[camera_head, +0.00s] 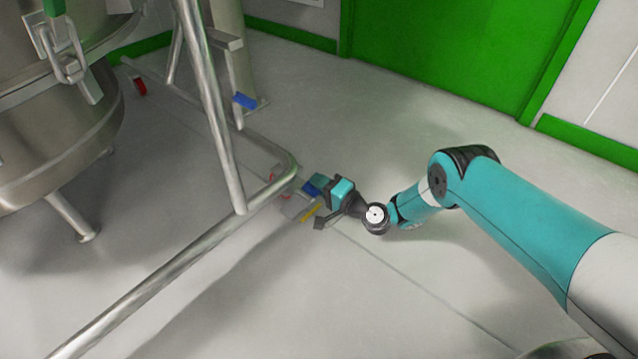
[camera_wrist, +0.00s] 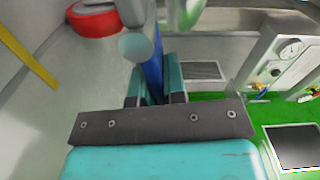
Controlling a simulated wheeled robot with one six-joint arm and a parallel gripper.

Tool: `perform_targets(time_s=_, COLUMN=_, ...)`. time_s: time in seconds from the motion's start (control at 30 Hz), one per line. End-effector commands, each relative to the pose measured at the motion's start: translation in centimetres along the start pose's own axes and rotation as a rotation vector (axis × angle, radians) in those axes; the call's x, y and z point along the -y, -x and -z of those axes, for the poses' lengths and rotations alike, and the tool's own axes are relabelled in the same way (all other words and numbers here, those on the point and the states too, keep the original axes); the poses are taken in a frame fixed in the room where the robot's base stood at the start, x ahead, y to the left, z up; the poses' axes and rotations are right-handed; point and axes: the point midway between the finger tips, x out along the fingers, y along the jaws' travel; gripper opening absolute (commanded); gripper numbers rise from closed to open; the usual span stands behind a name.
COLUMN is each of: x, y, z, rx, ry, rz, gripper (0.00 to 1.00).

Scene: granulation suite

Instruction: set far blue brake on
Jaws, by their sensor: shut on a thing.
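A blue brake lever (camera_head: 311,188) sits low at the bent corner of the tubular frame, beside a red caster wheel. It also shows in the wrist view (camera_wrist: 153,68), standing between the two fingers. My gripper (camera_wrist: 155,88) is shut on this lever; in the head view my gripper (camera_head: 318,190) partly covers it. A second blue lever (camera_head: 245,101) shows farther back, near the foot of the steel column, with nothing touching it. Whether the held lever is on or off cannot be told.
The steel tube frame (camera_head: 205,240) runs just left of my gripper. A steel vessel (camera_head: 50,140) stands at the left, with a red part (camera_head: 140,87) on the floor behind it. A yellow strip (camera_head: 311,212) lies beside the gripper. Floor at the right is clear.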

Motion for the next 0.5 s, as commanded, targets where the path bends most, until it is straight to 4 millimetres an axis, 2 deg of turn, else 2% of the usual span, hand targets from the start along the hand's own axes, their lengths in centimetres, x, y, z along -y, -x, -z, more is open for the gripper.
perform_targets(time_s=0.5, x=-2.0, y=0.1, z=-0.5, rx=0.002, ry=-0.363, rz=-0.001, gripper=0.0)
